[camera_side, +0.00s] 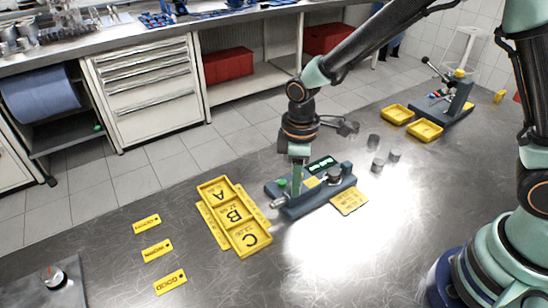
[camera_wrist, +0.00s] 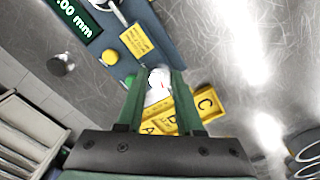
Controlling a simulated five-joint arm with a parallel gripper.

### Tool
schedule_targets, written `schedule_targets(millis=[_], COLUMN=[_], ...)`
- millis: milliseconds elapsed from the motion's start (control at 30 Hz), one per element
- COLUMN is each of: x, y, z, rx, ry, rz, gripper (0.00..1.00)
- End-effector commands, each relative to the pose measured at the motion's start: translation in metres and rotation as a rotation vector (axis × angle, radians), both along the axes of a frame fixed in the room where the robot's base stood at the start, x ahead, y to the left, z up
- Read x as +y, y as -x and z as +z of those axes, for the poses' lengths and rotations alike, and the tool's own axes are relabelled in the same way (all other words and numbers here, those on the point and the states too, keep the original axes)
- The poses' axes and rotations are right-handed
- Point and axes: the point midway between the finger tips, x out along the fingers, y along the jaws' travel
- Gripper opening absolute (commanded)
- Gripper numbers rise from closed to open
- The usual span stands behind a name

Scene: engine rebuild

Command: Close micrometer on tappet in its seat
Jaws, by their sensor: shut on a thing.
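The micrometer stand (camera_side: 315,198) is a blue-grey block on the steel bench, with a lit green readout (camera_side: 321,165). In the wrist view the readout (camera_wrist: 75,14) ends in ".00 mm". A grey tappet (camera_side: 333,175) appears to sit upright in the seat at the stand's right. My gripper (camera_side: 297,190) is down at the stand's left end. The silver end of the thimble (camera_side: 278,202) shows at the stand's left. The contact at the tappet is too small to tell.
Several loose grey cylinders, one of them here (camera_side: 377,165), stand behind the stand. A yellow tray with sections A, B and C (camera_side: 259,252) lies to its left. Yellow labels (camera_side: 157,251) and a dial plate (camera_side: 52,277) lie further left. Yellow bins (camera_side: 425,131) stand at right.

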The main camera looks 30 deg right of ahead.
Motion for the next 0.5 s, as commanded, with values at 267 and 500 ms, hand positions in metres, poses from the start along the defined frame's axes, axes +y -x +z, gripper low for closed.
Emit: schedule_targets(millis=[267, 500], x=[-0.0003, -0.0004], y=[0.0008, 0.0007], z=[0.0011, 0.0011], rx=[0.003, 0.003], ry=[0.001, 0.001], rz=[0.155, 0.215], gripper=[0.0, 0.0])
